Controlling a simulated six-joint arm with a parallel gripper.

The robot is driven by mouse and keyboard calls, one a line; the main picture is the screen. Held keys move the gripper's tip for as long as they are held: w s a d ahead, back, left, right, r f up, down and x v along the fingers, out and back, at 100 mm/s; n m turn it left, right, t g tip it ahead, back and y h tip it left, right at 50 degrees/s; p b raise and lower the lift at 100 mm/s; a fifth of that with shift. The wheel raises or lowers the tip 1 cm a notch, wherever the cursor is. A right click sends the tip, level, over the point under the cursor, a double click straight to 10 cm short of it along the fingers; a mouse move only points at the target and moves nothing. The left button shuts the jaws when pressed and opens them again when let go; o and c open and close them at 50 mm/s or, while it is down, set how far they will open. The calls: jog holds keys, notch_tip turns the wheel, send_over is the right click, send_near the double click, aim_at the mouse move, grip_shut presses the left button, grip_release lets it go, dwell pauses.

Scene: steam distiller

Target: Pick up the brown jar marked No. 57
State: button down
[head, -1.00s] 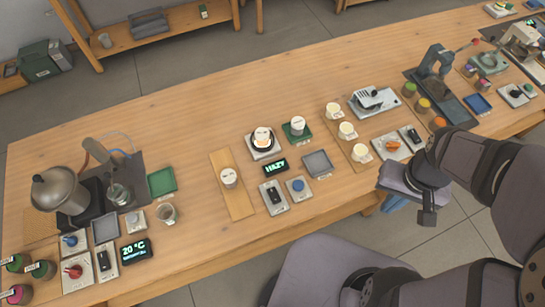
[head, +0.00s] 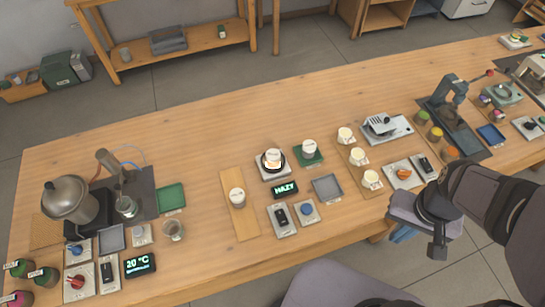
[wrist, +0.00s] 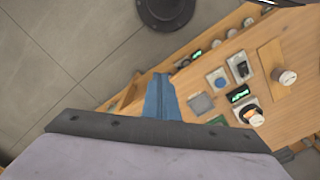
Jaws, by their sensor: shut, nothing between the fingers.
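I cannot read "No. 57" on any jar in these views. Several small jars with labels stand at the left front edge of the table in the head view, among them a green-topped jar (head: 20,268) and a red-topped jar (head: 17,299). Brown jars with coloured tops, such as an orange-topped one (head: 449,154), stand at the right. My gripper (wrist: 160,76) has blue fingers, shut and empty. In the head view its blue fingers (head: 403,233) show partly, beside the table's front edge, apart from all jars.
A steam distiller with a metal pot (head: 68,197) stands at the left. White cups (head: 237,198), a grey tray (head: 327,187), switch plates and a display reading HAZY (head: 285,189) fill the middle front. The back of the wooden table (head: 200,120) is clear. A low shelf (head: 165,50) stands behind.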

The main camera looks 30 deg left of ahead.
jog(key=c, duration=2.4)
grip_release()
jog(key=shift+c, duration=0.2)
jog(key=o, duration=1.4)
